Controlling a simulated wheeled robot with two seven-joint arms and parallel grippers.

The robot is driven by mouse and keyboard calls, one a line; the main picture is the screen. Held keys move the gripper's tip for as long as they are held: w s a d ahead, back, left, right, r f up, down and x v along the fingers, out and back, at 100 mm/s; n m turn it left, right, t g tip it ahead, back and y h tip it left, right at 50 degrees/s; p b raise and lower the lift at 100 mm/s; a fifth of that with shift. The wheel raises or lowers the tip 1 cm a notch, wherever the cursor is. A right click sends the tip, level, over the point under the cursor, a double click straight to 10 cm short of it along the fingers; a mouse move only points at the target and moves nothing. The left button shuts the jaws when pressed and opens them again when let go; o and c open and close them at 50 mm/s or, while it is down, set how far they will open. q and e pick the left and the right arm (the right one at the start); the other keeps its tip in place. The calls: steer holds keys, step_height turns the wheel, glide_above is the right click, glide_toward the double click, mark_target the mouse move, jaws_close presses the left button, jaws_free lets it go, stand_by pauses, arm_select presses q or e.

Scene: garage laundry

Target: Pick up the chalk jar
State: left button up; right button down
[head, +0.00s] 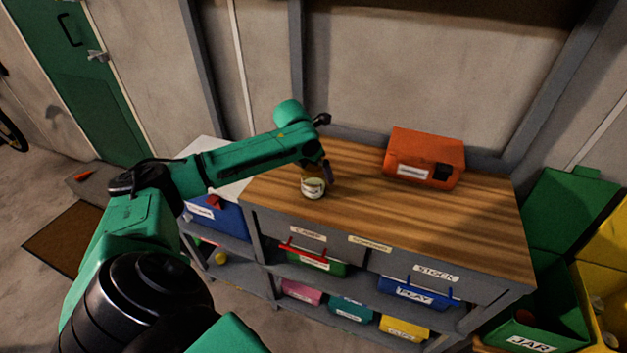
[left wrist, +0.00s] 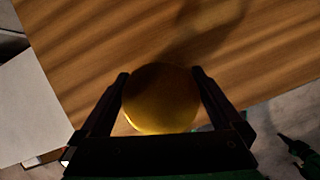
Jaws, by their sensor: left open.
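A small round jar (head: 313,187) with a pale label stands on the wooden bench top (head: 440,220), near its front left part. In the left wrist view the jar (left wrist: 160,98) shows as a round yellowish lid between the two fingers. My left gripper (head: 318,178) is above and around the jar, with a finger on each side. It is open, and the fingers (left wrist: 160,95) look very close to the jar's sides; whether they touch it I cannot tell. The lettering on the jar is too small to read. My right gripper is not in view.
An orange box (head: 425,157) sits at the back right of the bench top. Labelled drawers and coloured bins, such as a blue bin (head: 419,291), are below. Open green (head: 545,325) and yellow containers stand at the right. The bench's middle is clear.

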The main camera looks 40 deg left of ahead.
arm_select(q)
steer(key=c, duration=1.3)
